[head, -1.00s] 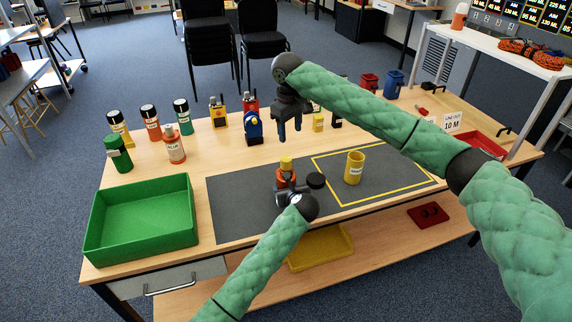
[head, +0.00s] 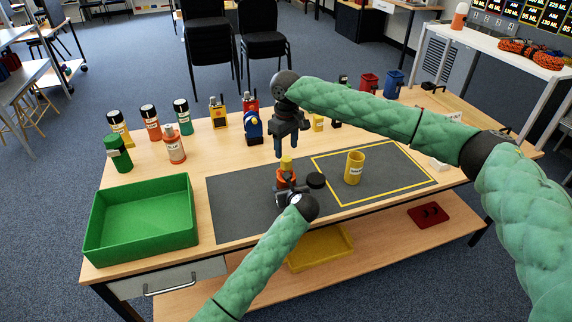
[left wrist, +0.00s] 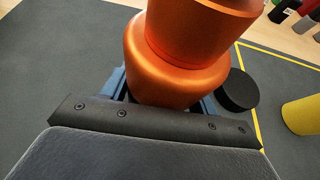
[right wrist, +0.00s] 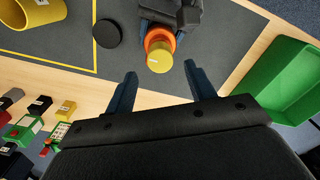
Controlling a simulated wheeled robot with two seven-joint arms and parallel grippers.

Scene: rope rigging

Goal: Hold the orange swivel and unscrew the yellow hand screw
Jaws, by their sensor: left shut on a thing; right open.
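The orange swivel (head: 286,179) stands upright on the dark mat, and it fills the middle of the left wrist view (left wrist: 180,65). The yellow hand screw (head: 286,162) sits on top of it, and its round top shows in the right wrist view (right wrist: 160,57). My left gripper (head: 287,191) is shut on the orange swivel from the near side. My right gripper (head: 292,153) is open and empty, pointing down above and just behind the yellow screw. In the right wrist view its two fingers (right wrist: 158,85) are spread apart, with the screw beyond them.
A black disc (head: 316,180) lies right of the swivel, and a yellow cup (head: 354,168) stands in the yellow-outlined area. A green tray (head: 187,240) is at the left. Several bottles and a blue item (head: 253,127) stand behind the mat. The mat's left part is clear.

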